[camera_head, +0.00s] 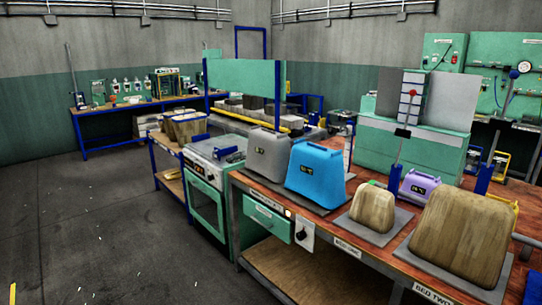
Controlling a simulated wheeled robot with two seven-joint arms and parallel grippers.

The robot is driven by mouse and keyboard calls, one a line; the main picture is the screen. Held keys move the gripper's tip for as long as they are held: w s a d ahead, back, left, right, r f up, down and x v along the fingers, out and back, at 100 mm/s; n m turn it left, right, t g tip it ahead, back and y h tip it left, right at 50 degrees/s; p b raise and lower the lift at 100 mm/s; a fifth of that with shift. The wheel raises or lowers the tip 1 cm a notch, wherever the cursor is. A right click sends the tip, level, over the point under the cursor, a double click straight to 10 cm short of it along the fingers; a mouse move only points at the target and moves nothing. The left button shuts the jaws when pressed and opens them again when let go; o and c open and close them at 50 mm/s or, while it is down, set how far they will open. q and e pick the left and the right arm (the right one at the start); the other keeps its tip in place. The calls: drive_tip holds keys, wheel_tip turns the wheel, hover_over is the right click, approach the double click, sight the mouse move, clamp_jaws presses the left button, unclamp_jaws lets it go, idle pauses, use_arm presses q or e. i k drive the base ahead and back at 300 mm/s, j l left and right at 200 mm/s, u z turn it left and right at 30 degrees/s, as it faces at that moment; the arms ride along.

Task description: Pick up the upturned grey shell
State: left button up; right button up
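A grey shell (266,154) with a small dark display stands on the red-brown workbench (330,200), at its far left end. Its wider end is down and a handle-like piece shows at its top. It is just left of a blue shell (315,166) of similar shape, which hides part of its right side. I cannot see inside the grey shell from here. Neither of my grippers is in view.
A small wood-grain form (372,207) and a large one (463,234) stand on grey plates, with a purple shell (418,187) between them. A green oven (207,198) adjoins the bench's left end. The floor (90,220) at left is mostly clear.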

sight(269, 152)
drive_tip(key=i+j+z, duration=0.1)
drive_tip(key=i, duration=0.35)
drive_tip(key=i+j, duration=0.1)
drive_tip(key=i, duration=0.3)
drive_tip(key=l+z, duration=0.05)
